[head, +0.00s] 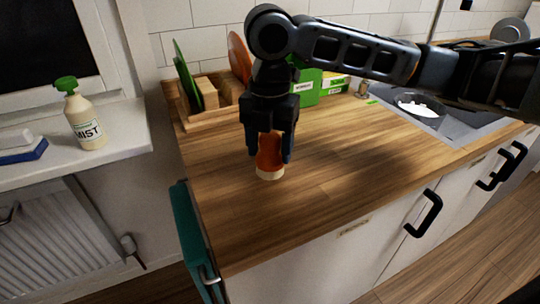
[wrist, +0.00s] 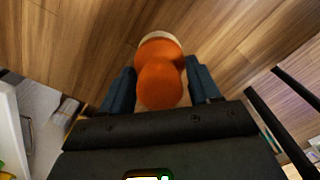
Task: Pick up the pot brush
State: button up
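The pot brush (head: 269,158) has an orange body and a pale bristle base, and stands upright on the wooden counter. In the wrist view its orange round top (wrist: 160,84) lies between the fingers. My gripper (head: 270,154) points down over the brush with one finger on each side. It also shows in the wrist view (wrist: 161,88), where a gap is visible between the brush and each finger. The gripper is open around the brush. The far side of the brush is hidden.
A wooden rack (head: 195,118) with boards stands behind on the left. Green boxes (head: 306,88) are at the back. A sink (head: 425,112) with a white item lies right. A teal towel (head: 190,240) hangs at the counter's left end. The front counter is clear.

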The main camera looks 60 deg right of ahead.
jog(key=c, duration=0.9)
jog(key=shift+r, duration=0.15)
jog(key=shift+r, duration=0.25)
notch_tip(320, 180, up, 4)
jog(key=shift+d+f, duration=0.15)
jog(key=s+d+r, duration=0.1)
jog(key=d+r, duration=0.1)
jog(key=d, duration=0.1)
jog(key=s+d+r, duration=0.1)
jog(key=d+r, duration=0.1)
jog(key=d, duration=0.2)
jog(key=s+d+r+b, duration=0.1)
jog(key=d+r, duration=0.1)
jog(key=d, duration=0.2)
jog(key=shift+r, duration=0.3)
jog(key=o, duration=0.4)
jog(key=shift+c, duration=1.2)
jog(key=shift+s, duration=0.1)
